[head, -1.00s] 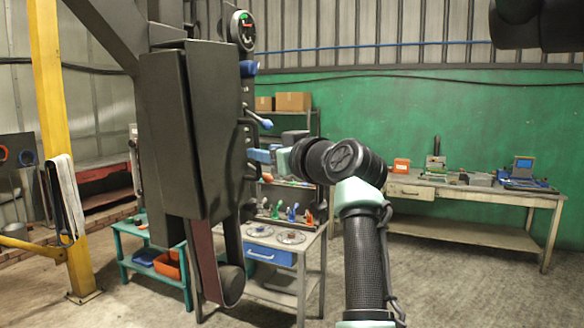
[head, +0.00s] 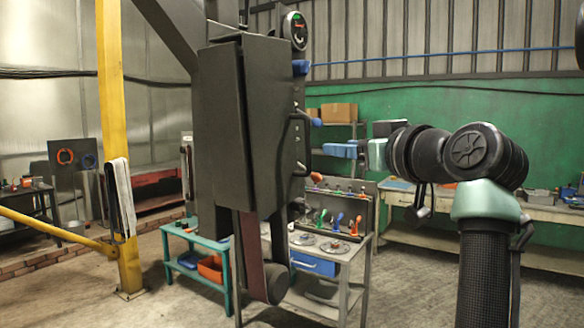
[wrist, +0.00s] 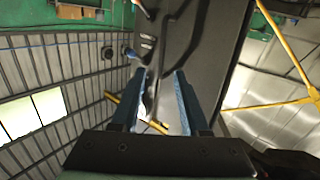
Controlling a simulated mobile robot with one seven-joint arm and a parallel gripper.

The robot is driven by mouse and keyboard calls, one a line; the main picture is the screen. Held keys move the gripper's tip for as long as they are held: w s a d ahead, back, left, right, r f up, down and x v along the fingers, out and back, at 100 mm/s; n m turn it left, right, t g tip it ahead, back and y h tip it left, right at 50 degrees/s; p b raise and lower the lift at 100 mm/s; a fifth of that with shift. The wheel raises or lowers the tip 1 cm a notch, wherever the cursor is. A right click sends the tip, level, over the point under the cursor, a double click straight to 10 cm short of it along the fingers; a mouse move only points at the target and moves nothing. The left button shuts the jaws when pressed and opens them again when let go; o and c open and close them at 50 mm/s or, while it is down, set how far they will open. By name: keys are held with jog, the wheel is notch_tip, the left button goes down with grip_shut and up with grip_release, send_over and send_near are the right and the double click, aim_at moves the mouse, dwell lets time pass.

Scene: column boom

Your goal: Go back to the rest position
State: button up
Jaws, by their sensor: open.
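In the head view my arm rises at the right and bends left to my gripper (head: 340,150), whose blue fingers point left. The gripper is just right of a tall dark grey machine cabinet (head: 250,130) in the picture; I cannot tell the exact gap. In the wrist view my gripper (wrist: 158,85) shows two blue fingers apart, with nothing held between them. The dark cabinet panel (wrist: 205,45) and its handle lie beyond the fingers.
A teal bench (head: 200,245) and a small table with a blue drawer (head: 315,263) are below the cabinet. A long workbench (head: 430,235) runs behind my arm. Floor shows at front left.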

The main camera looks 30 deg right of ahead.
jog(key=w+a+r+t, duration=0.15)
jog(key=a+t, duration=0.25)
jog(key=a, duration=1.5)
jog(key=s+a+r+t+y, duration=0.1)
jog(key=s+a+r+t, duration=0.1)
jog(key=s+a, duration=0.6)
jog(key=s+a+r+t+y, duration=0.1)
jog(key=s+a+t, duration=0.3)
jog(key=s+a, duration=0.5)
jog(key=shift+a+r, duration=0.15)
jog(key=shift+r, duration=0.55)
